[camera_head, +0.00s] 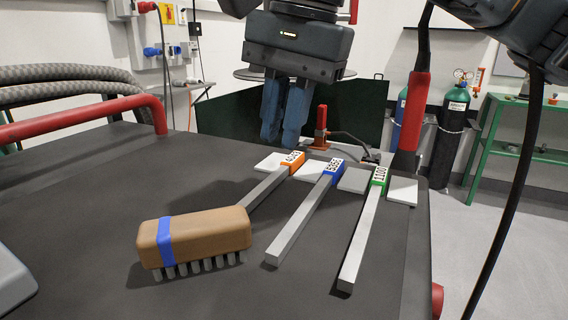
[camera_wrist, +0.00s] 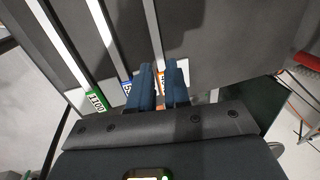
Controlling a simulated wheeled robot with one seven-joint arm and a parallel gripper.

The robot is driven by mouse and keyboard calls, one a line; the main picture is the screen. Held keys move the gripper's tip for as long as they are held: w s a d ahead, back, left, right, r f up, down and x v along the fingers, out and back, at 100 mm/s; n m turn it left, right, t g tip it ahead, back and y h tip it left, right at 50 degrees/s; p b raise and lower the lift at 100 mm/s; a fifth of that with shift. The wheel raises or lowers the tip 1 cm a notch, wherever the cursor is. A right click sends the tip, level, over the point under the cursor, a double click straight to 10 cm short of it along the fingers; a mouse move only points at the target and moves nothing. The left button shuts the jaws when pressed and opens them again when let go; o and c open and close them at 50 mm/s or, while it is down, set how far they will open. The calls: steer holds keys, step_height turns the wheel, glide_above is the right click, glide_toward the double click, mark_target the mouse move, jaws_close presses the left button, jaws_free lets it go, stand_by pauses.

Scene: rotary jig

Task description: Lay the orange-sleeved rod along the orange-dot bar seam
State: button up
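Three grey bars lie side by side on the dark table. One has an orange coded end block (camera_head: 292,161) and its near end is hidden behind a brush. The others have a blue end block (camera_head: 333,167) and a green one (camera_head: 378,176). I cannot make out a separate orange-sleeved rod or an orange dot. My gripper (camera_head: 280,138) hangs fingers-down above the far table edge, behind the orange block. Its blue fingers are a little apart with nothing between them. In the wrist view my gripper (camera_wrist: 161,80) partly covers the orange block (camera_wrist: 184,75).
A brown brush (camera_head: 195,238) with a blue band lies at the near end of the orange-block bar. White plates (camera_head: 402,191) sit by the end blocks. A red clamp (camera_head: 321,125) stands at the far edge. The table's left side is mostly clear, with a red rail (camera_head: 75,119).

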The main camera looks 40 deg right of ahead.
mark_target(273, 179)
steer(key=shift+w+a+f, duration=0.15)
steer(key=shift+f, duration=1.2)
steer(key=shift+w+a+f, duration=0.15)
steer(key=shift+f, duration=1.15)
jaws_close()
